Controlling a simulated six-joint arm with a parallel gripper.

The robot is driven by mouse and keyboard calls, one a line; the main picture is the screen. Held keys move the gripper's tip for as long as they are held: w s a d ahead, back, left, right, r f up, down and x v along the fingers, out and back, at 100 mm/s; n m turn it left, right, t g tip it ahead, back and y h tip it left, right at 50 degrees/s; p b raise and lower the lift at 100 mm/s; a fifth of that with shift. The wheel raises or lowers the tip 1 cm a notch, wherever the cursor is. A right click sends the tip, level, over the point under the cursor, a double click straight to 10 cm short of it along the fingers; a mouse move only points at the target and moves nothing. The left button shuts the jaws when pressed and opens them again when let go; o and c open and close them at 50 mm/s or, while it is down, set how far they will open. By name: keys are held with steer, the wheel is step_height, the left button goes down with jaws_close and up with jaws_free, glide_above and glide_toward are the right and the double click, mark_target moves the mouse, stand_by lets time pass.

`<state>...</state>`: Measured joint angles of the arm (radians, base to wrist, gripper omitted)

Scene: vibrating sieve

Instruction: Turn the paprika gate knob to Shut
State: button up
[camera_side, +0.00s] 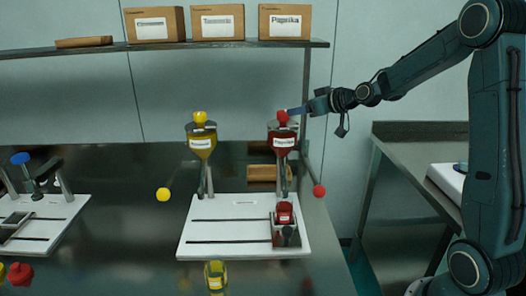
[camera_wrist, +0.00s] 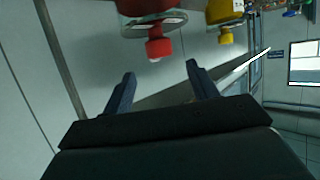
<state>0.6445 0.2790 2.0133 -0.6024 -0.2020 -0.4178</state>
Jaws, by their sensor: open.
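The paprika hopper (camera_side: 283,141) is red and labelled, and stands on a post above a white base. A red knob (camera_side: 282,116) sits on its top, and a red ball (camera_side: 318,190) is on a rod at lower right. I cannot tell which is the gate knob, and no Shut mark is readable. My gripper (camera_side: 295,111) is beside the top knob, its fingers pointing left at it. In the wrist view my open gripper (camera_wrist: 161,70) has nothing between its fingers; a red knob (camera_wrist: 158,47) lies just beyond the fingertips.
A yellow hopper (camera_side: 202,143) with a yellow knob stands to the left; its yellow ball (camera_side: 163,194) hangs lower. A shelf (camera_side: 130,48) with boxes runs above. The white base (camera_side: 205,240) holds a red container (camera_side: 284,213). A yellow container (camera_side: 215,274) stands in front.

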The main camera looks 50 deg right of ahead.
mark_target(285, 112)
steer(key=shift+x, duration=4)
steer(key=c, duration=1)
